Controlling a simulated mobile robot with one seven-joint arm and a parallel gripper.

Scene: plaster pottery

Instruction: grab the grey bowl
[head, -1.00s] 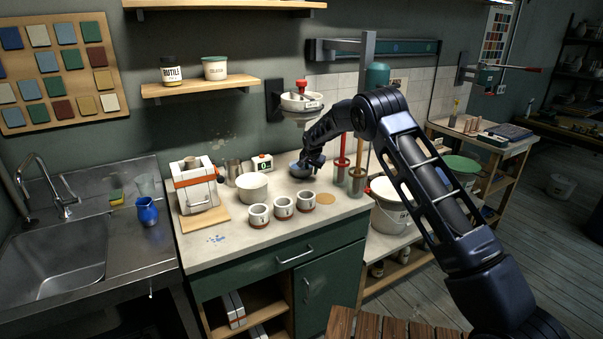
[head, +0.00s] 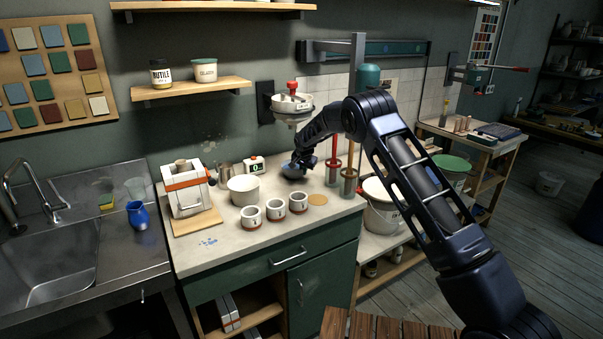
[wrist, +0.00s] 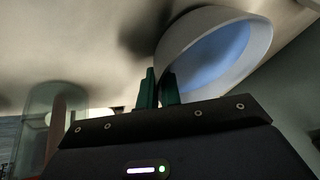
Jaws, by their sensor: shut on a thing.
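The grey bowl (head: 292,170) is near the back of the white counter (head: 225,222), partly hidden behind my gripper (head: 303,166) in the head view. In the wrist view the grey bowl (wrist: 200,30) is large, pale outside and blue inside. My gripper's two green fingers (wrist: 158,90) are shut on its rim, one on each side of the wall. The head view is too small to tell whether the bowl touches the counter.
Red and brown handled tools stand in metal containers (head: 348,183) right of the bowl. Three small white cups (head: 275,209) and a larger white pot (head: 243,189) stand in front and left. A white dispenser (head: 291,105) hangs above. A cork disc (head: 317,199) lies at the front right.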

